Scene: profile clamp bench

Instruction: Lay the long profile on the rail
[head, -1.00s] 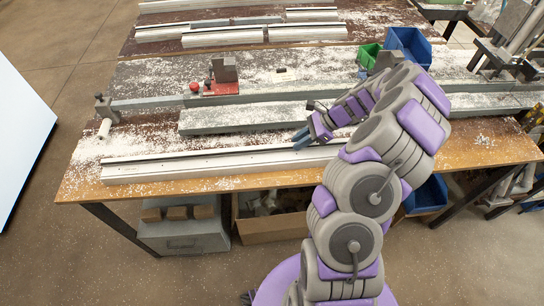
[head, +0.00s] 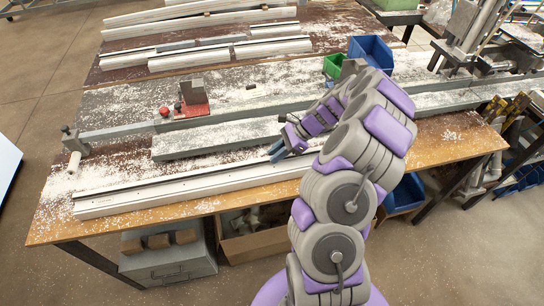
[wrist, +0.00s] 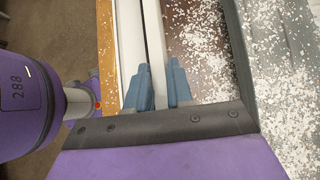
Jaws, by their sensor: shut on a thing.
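The long profile (head: 180,190) is a long pale, grooved bar along the front edge of the bench. My gripper (head: 277,152) is at its right part in the head view, blue fingers pointing down. In the wrist view the fingers of my gripper (wrist: 159,78) stand on either side of the profile (wrist: 152,30), shut on it. I cannot tell whether it is lifted off the bench. My arm hides its right end. Behind it lies a long grey slab (head: 205,138), and behind that a grey rail (head: 120,131) with a red-based clamp block (head: 190,108).
White chips litter the bench (head: 55,215). Shorter profiles (head: 200,60) lie at the back. A green bin (head: 333,66) and a blue bin (head: 371,53) stand beyond my arm.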

